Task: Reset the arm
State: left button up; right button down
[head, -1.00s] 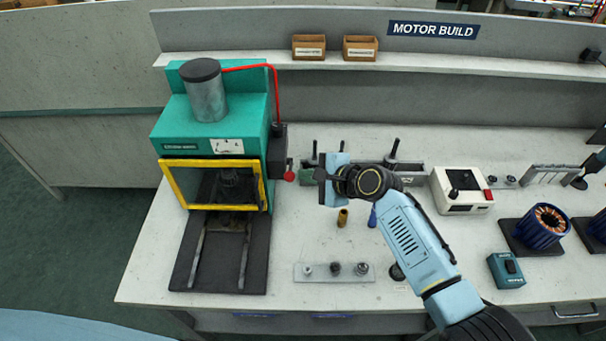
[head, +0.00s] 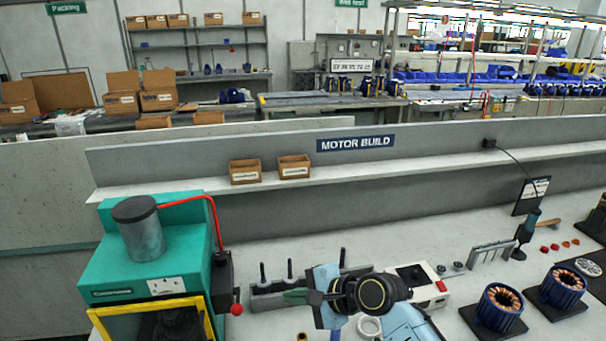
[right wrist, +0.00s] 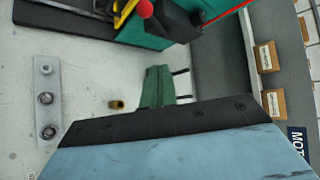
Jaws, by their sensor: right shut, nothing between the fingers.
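My right gripper (head: 288,297) shows in the head view over the bench, in front of a grey rod rack (head: 266,302). Its dark green fingers point left and are shut with nothing between them. Its light blue body and the black round wrist joint are to the right of the fingers. The right wrist view shows the green fingers (right wrist: 157,87) together beyond the black plate, above the bench. My right forearm runs out at the bottom of the head view. My left gripper is not in view.
A teal press (head: 165,262) with a yellow guard frame stands at the left. A white box (head: 425,283) is right of the gripper. Blue motor stators (head: 500,308) stand at the right. A shelf with two small cartons (head: 245,171) runs behind. A plate with fittings (right wrist: 46,100) lies on the bench.

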jog(key=s+d+f+n+h, duration=0.35)
jog(key=s+d, duration=0.25)
jog(key=s, duration=0.2)
jog(key=s+d+f+n+h, duration=0.2)
jog(key=s+d+f+n, duration=0.3)
jog(key=s, duration=0.3)
jog(key=s+d+n+g+h, duration=0.2)
jog(key=s+d+n+h, duration=0.25)
jog(key=s+d, duration=0.95)
notch_tip(320, 180, down, 29)
jog(key=s+g+b, duration=0.1)
jog(key=b, duration=0.5)
jog(key=s+d+f+b, duration=0.1)
jog(key=s+f+b, duration=0.1)
jog(key=s+f, duration=0.6)
jog(key=s+d+f+g+b, duration=0.1)
jog(key=s+f+b, duration=0.2)
jog(key=s+f, duration=0.5)
notch_tip(320, 180, down, 5)
jog(key=shift+s+d+r+h, duration=0.2)
jog(key=shift+s+d+h, duration=0.05)
jog(key=shift+s+h, duration=0.05)
